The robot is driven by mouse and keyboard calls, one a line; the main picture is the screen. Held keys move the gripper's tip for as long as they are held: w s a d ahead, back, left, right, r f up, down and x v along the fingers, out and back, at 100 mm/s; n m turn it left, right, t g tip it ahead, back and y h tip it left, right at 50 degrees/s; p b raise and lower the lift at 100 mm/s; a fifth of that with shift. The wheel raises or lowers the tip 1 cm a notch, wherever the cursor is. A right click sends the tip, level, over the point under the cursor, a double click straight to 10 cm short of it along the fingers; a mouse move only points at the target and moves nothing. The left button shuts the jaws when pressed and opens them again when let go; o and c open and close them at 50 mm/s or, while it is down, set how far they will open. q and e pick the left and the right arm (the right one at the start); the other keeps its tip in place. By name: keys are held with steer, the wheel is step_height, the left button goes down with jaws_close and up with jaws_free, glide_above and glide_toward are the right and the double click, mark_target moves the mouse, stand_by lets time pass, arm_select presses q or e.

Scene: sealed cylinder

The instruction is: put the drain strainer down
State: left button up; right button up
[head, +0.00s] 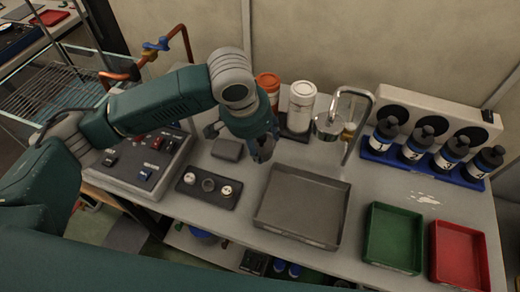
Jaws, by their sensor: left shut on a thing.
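My left gripper (262,151) points down over the worktop, just above and left of the grey tray's back left corner. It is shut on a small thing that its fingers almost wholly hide. I take this to be the drain strainer, but I cannot make out its shape. The grey rectangular tray (300,207) is empty and lies in the middle of the worktop. A dark holder (190,194) with several small round pieces lies to the left of the tray. My right gripper is not in view.
A chrome tap (362,94) rises behind the tray. An orange-lidded container (267,82) and a white container (301,100) stand behind the gripper. A green tray (393,238), a red tray (459,255) and a blue bottle rack (377,154) are right. A control panel (137,160) is left.

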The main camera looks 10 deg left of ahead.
mark_target(259, 148)
arm_select(q)
steer(key=shift+f, duration=2.05)
steer(key=o, duration=0.8)
steer(key=shift+f, duration=0.15)
steer(key=o, duration=0.4)
